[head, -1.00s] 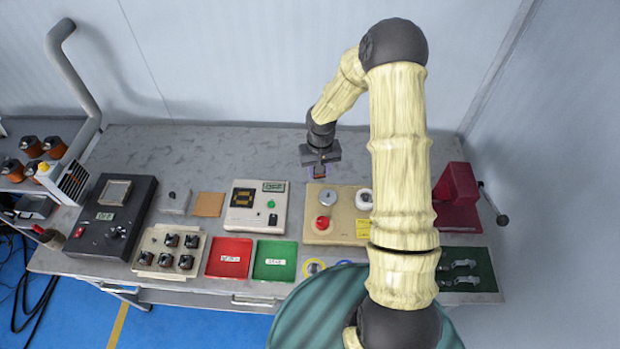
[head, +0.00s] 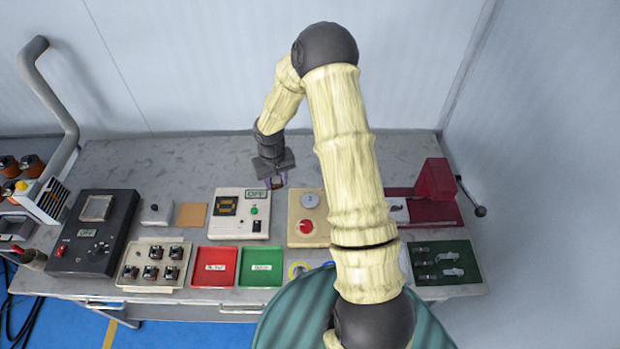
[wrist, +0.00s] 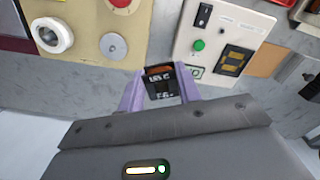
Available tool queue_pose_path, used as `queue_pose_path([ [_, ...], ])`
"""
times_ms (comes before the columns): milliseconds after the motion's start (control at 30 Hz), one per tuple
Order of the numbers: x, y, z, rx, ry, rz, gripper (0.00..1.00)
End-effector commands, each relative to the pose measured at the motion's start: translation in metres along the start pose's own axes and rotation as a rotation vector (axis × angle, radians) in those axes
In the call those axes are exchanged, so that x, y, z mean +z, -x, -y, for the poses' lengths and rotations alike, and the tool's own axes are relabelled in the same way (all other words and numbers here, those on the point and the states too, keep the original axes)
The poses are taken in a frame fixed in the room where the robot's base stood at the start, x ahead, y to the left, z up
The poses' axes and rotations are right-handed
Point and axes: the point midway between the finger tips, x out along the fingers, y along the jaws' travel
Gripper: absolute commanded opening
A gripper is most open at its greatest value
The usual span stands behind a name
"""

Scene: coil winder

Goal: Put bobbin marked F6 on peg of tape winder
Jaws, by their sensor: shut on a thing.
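My gripper (head: 276,183) is shut on a small dark bobbin (wrist: 162,82) with orange-brown showing at its top end. Its pale lettering is partly readable and seems to include F6. The purple fingers flank the bobbin in the wrist view. In the head view the gripper is over the back of the bench, near the gap between the white panel and the beige unit. The beige unit (head: 295,238), with a grey disc (head: 310,200) and red knob (head: 306,227), may be the tape winder. A white ring (wrist: 52,37) on it shows in the wrist view; my arm hides it in the head view.
A white panel (head: 232,222) with a green button stands left of the beige unit. Red (head: 216,280) and green (head: 262,280) trays lie in front. A bobbin holder (head: 130,274) is further left. A red machine (head: 434,183) stands right. The bench's back strip is clear.

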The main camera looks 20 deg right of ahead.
Motion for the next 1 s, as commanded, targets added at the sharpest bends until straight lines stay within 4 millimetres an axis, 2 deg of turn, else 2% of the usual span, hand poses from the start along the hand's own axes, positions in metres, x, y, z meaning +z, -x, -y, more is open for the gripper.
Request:
queue_pose_path([
  [267, -0.001, -0.008, -0.012, 0.0, 0.295, 0.0, 0.12],
  [1000, -0.002, -0.03, -0.062, 0.0, 1.469, 0.001, 0.12],
])
